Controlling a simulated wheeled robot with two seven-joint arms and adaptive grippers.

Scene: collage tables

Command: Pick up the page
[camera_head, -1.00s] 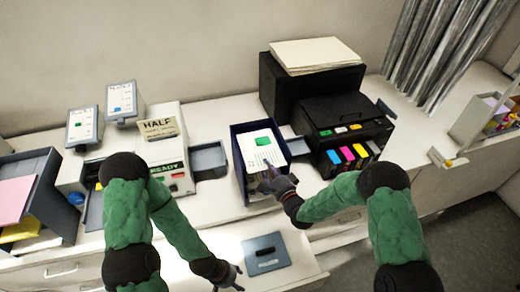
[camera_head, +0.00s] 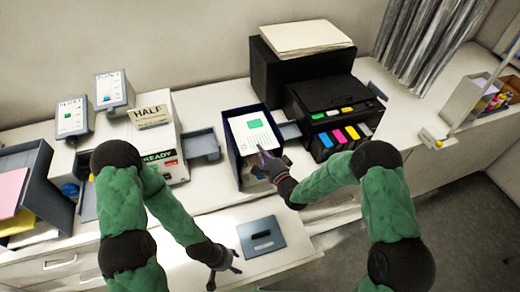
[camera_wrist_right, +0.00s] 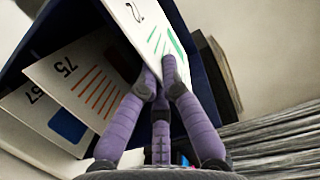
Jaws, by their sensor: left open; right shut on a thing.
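A white page with a green block and printed lines (camera_head: 252,132) stands tilted in the navy tray (camera_head: 233,160) in the head view. My right gripper (camera_head: 266,160) is at the page's near edge, shut on it. In the right wrist view the purple fingers (camera_wrist_right: 160,82) pinch the lower end of this page (camera_wrist_right: 148,28). Below it in the tray lie a page marked 75 with orange lines (camera_wrist_right: 85,82) and a page with a blue block (camera_wrist_right: 45,112). My left gripper (camera_head: 224,270) is open and empty, low over the front, left of a grey-blue plate (camera_head: 262,237).
A black printer (camera_head: 333,110) with coloured cartridges stands right of the tray. A machine labelled READY and HALF (camera_head: 155,135) stands left. A paper sorter (camera_head: 50,190) is at far left. The front counter around the plate is mostly clear.

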